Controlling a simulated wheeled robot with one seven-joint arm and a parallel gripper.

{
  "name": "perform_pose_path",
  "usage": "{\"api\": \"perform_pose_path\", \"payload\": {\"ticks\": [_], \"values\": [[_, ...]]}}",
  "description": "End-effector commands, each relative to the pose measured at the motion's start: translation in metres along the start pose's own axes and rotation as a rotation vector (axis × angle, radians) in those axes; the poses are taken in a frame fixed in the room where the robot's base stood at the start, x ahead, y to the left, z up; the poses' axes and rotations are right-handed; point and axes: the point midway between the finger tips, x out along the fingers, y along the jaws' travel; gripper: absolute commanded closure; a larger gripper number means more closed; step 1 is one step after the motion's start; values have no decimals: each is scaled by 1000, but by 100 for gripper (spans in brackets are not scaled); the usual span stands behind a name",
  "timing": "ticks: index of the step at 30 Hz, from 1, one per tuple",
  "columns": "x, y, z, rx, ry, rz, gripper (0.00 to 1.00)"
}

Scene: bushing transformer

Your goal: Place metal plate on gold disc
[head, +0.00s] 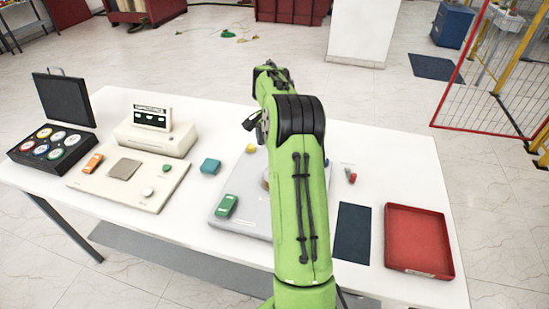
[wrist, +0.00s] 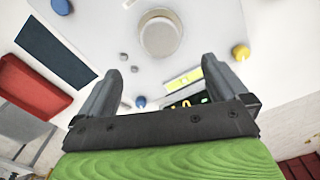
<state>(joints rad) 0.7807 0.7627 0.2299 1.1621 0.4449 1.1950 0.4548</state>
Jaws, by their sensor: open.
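My gripper (wrist: 161,68) is open and empty in the wrist view, its two dark fingers spread wide. Between and beyond the fingertips, a round pale disc with a tan rim (wrist: 160,35) sits on a light grey base (wrist: 200,30); it may be the gold disc. In the head view my green arm hides most of it, and my gripper is hidden too. A flat grey-brown square plate (head: 125,169), perhaps the metal plate, lies on the cream board (head: 110,195) at left. It is apart from my gripper.
A red tray (head: 418,240) and dark blue mat (head: 352,233) lie right of my arm. Green (head: 226,205) and orange (head: 92,163) blocks sit on the boards. A black case (head: 50,148) with coloured discs is at far left. The table's right rear is clear.

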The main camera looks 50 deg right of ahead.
Motion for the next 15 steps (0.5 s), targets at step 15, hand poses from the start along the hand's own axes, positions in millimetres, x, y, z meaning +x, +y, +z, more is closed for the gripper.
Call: {"api": "perform_pose_path", "payload": {"ticks": [15], "values": [[-140, 20, 174, -653, 220, -86, 0]]}}
